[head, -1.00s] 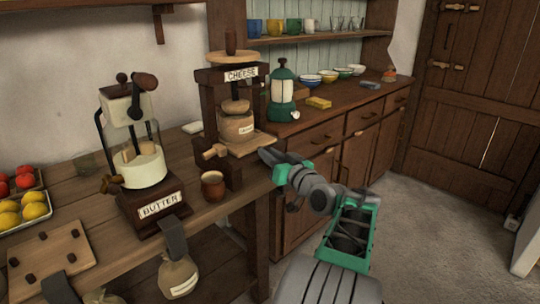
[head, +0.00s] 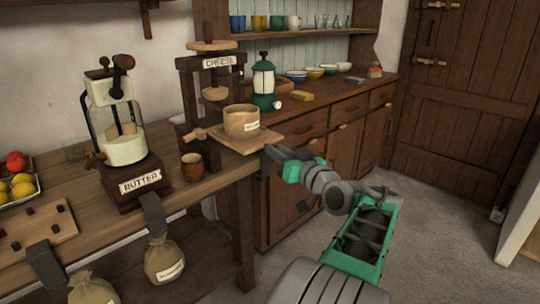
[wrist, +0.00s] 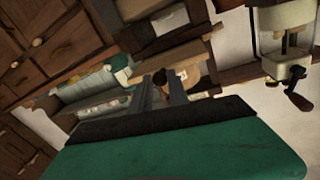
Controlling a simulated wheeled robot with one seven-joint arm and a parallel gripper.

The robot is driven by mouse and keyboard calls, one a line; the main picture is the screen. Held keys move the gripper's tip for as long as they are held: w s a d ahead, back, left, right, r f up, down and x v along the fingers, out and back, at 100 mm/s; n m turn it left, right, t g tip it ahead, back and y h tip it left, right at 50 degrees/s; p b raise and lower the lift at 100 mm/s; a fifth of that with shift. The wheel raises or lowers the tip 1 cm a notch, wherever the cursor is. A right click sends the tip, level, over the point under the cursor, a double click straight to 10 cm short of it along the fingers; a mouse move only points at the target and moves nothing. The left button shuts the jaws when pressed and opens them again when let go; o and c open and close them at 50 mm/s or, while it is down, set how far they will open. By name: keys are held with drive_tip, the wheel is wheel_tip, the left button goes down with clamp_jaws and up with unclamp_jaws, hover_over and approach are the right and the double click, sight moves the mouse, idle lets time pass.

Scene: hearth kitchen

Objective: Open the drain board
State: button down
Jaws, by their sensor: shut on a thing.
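The drain board (head: 236,145) is a flat wooden board at the foot of the cheese press (head: 188,85). It sticks out to the right of the press frame. A round wooden cheese mould (head: 241,122) stands upright on it, clear of the round press plate (head: 215,94), which hangs to its left. My gripper (head: 269,151) is at the board's right front edge, shut on it. In the wrist view my two grey fingers (wrist: 161,95) point towards the press area; the exact grip is hard to see there.
A terracotta cup (head: 192,166) stands left of the board on the table. The butter churn (head: 125,145) is further left. The floor (head: 425,215) to the right is open.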

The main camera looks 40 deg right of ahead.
drive_tip(key=shift+s, duration=0.65)
drive_tip(key=c, duration=1.3)
unclamp_jaws()
drive_tip(key=shift+o, duration=0.2)
drive_tip(key=s+a, duration=0.1)
drive_tip(key=s, duration=0.6)
drive_tip(key=shift+s+a+p, duration=0.15)
drive_tip(key=shift+s+p, duration=0.15)
drive_tip(key=shift+p, duration=0.1)
